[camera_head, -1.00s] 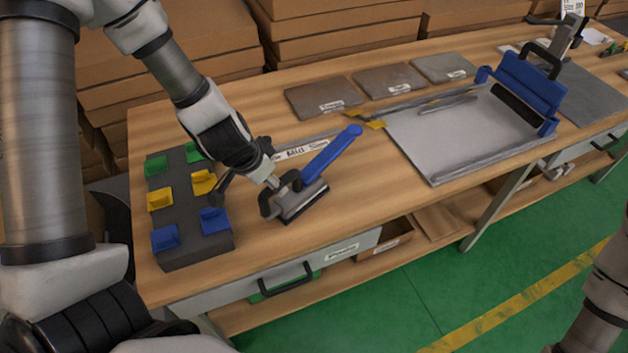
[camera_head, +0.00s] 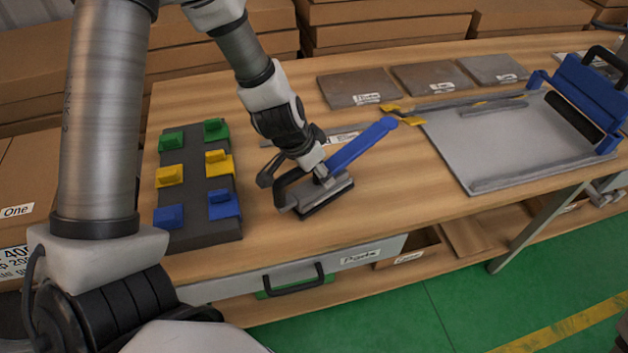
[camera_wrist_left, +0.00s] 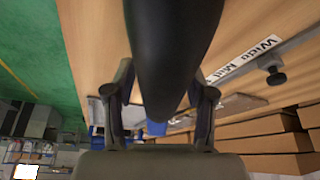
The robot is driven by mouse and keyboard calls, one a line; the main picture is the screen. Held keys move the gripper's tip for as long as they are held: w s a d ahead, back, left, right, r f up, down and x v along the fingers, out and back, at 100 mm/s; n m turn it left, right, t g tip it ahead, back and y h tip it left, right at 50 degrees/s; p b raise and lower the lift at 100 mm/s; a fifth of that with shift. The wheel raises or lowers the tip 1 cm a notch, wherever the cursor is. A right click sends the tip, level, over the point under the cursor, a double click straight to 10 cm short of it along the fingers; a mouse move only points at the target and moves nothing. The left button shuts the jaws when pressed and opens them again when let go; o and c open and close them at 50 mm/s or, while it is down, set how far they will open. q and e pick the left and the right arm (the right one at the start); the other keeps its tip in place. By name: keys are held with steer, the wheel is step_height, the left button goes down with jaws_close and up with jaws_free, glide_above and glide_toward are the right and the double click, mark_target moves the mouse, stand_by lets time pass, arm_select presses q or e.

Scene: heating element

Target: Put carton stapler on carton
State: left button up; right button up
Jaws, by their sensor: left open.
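The carton stapler (camera_head: 325,190), with a grey base, black handle and long blue lever, stands on the wooden table near its front edge. My left gripper (camera_head: 322,176) is down at the stapler, and the arm partly hides it. In the left wrist view, my open gripper fingers (camera_wrist_left: 160,105) lie on either side of a thick dark bar (camera_wrist_left: 172,45), which seems to be the stapler's black handle. I cannot tell whether they touch it. A brown carton labelled "One" (camera_head: 30,180) stands at the left, partly hidden by my arm. My right gripper is not in view.
A dark block (camera_head: 197,232) with green, yellow and blue pieces stands left of the stapler. A grey plate with a blue clamp (camera_head: 580,95) lies to the right. Flat brown cartons (camera_head: 390,28) are stacked behind the table (camera_head: 400,220). Three flat panels (camera_head: 430,78) lie along the back.

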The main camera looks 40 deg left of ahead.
arm_select(q)
jaws_close()
steer(key=shift+r, duration=0.1)
